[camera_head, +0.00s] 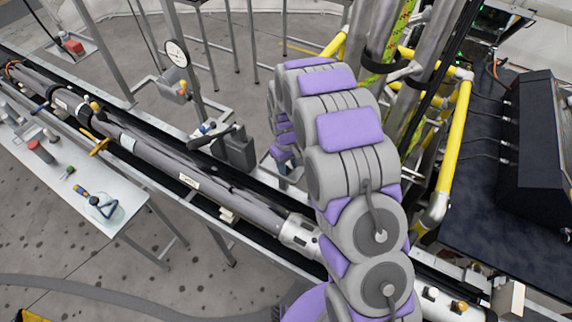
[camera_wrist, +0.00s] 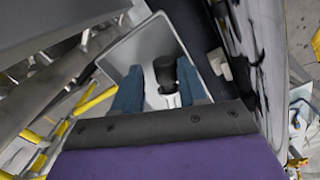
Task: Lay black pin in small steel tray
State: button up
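In the wrist view, a black pin (camera_wrist: 165,72) with a pale metal end shows between the two blue fingers of my gripper (camera_wrist: 160,88). The fingers stand apart, with a visible gap between the left finger and the pin, so my gripper looks open. A small pale grey steel tray (camera_wrist: 128,52) with raised edges lies behind the fingers, and the pin appears over or inside it. I cannot tell whether the pin rests on the tray floor. In the head view my arm hides the gripper, and I cannot make out the pin or tray there.
A long grey tube (camera_head: 160,155) on a rail runs diagonally across the head view. A white side table (camera_head: 75,185) with small tools stands at left. Yellow railings (camera_head: 455,135) and a black case (camera_head: 535,150) are at right. A pressure gauge (camera_head: 177,53) stands behind.

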jog(key=shift+o, duration=1)
jog(key=shift+s+d+f, duration=0.1)
jog(key=shift+d, duration=0.1)
jog(key=shift+s+a, duration=0.15)
jog(key=shift+r, duration=0.4)
notch_tip(320, 180, up, 17)
jog(key=w+p, duration=0.1)
jog(key=p, duration=0.2)
jog(key=shift+w+a+f, duration=0.2)
jog(key=shift+w+a, duration=0.05)
jog(key=shift+a, duration=0.1)
